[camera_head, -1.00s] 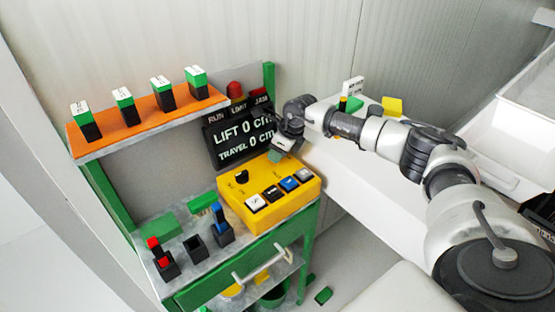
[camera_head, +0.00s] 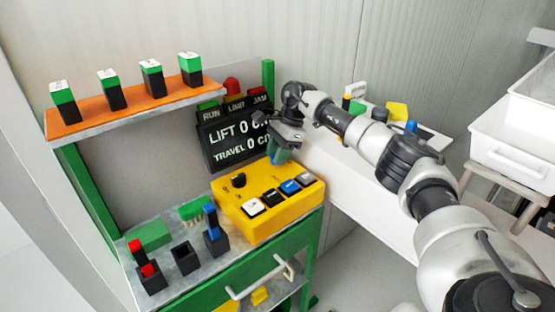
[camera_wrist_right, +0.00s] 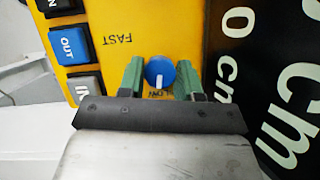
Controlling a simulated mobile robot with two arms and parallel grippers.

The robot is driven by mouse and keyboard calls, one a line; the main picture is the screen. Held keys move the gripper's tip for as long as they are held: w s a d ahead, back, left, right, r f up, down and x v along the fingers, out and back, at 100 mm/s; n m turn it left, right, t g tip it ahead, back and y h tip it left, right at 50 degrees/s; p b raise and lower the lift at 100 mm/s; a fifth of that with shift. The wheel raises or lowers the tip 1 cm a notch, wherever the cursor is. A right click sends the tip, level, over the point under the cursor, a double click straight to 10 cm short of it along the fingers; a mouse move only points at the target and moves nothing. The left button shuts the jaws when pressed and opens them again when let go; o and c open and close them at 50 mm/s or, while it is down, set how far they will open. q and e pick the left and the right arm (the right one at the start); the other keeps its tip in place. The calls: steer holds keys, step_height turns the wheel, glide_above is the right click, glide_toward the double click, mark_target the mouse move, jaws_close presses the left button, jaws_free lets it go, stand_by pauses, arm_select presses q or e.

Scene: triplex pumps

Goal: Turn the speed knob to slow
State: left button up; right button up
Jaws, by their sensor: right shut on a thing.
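The speed knob is a round blue knob (camera_wrist_right: 160,70) with a white mark, on the yellow control box (camera_head: 240,210). In the right wrist view its white mark points down, toward a partly covered label ending in "OW". The word FAST (camera_wrist_right: 115,40) is printed to its left and above. My right gripper (camera_head: 279,156) is at the box's back right corner, close to the display. Its green fingers lie on both sides of the blue knob and are shut on it. The gripper hides most of this knob in the head view. My left gripper is not in view.
A black knob (camera_head: 238,180) and a row of buttons (camera_head: 289,188) are on the same box. The black display (camera_head: 235,140) stands close behind, reading LIFT 0 and TRAVEL 0. An orange shelf (camera_head: 130,112) is at the left. A white table (camera_head: 345,165) lies to the right.

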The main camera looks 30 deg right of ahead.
steer(key=shift+w+n+g+b, duration=0.1)
steer(key=shift+n+g+b, duration=0.25)
steer(key=shift+n, duration=0.55)
steer(key=shift+r, duration=0.1)
steer(key=o, duration=0.9)
steer(key=b+v, duration=0.1)
steer(key=v, duration=0.9)
steer(key=shift+d+r, duration=0.2)
steer(key=shift+r, duration=0.15)
